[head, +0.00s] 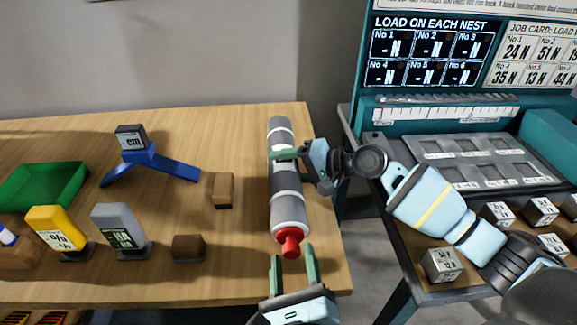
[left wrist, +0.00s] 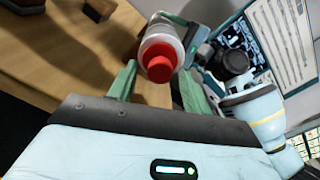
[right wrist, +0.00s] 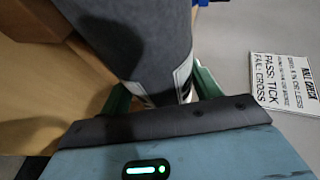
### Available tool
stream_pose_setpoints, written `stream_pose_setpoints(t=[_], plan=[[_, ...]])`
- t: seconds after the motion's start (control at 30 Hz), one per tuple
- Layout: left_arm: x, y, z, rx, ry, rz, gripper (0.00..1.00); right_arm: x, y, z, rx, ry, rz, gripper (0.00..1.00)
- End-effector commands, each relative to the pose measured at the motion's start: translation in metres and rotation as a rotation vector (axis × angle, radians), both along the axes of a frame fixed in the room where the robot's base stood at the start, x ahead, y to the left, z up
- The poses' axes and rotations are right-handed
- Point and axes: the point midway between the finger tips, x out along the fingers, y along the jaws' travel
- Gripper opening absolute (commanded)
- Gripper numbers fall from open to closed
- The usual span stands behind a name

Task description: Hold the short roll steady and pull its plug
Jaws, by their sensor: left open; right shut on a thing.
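The grey roll (head: 286,180) lies along the right part of the wooden table, with pale bands around it. Its red plug (head: 291,243) sits in the near end. My right gripper (head: 285,154) is shut on the roll around its middle. In the right wrist view the roll (right wrist: 140,40) fills the space between the fingers. My left gripper (head: 295,265) is open just in front of the plug, its fingers pointing toward it. In the left wrist view the plug (left wrist: 158,64) shows end-on, ahead of and between the open fingers (left wrist: 152,85).
Wooden blocks (head: 222,190), a blue stand (head: 150,163), a green tray (head: 45,187) and yellow and grey cards (head: 118,228) stand left of the roll. A teal bench with a load panel (head: 430,50) and marked cubes (head: 442,264) is at right. A gap separates it from the table.

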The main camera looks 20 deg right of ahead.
Motion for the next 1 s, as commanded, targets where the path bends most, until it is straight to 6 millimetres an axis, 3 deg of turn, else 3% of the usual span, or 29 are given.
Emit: stream_pose_setpoints(t=[0.2, 0.5, 0.8, 1.0], plan=[[0.0110, -0.0030, 0.0004, 0.000, -0.001, 0.001, 0.49, 0.0003, -0.0003, 0.0002, 0.000, 0.000, -0.001, 0.33], [0.0122, -0.0032, 0.0003, 0.000, -0.001, 0.001, 0.49, 0.0002, -0.0003, 0.0002, 0.000, 0.000, -0.001, 0.33], [0.0119, -0.0032, 0.0002, 0.000, -0.001, 0.001, 0.14, 0.0003, -0.0004, 0.0002, -0.001, -0.001, -0.001, 0.33], [0.0117, -0.0031, 0.0009, -0.002, 0.001, 0.001, 0.13, 0.0003, -0.0004, 0.0003, -0.001, -0.001, -0.001, 0.33]])
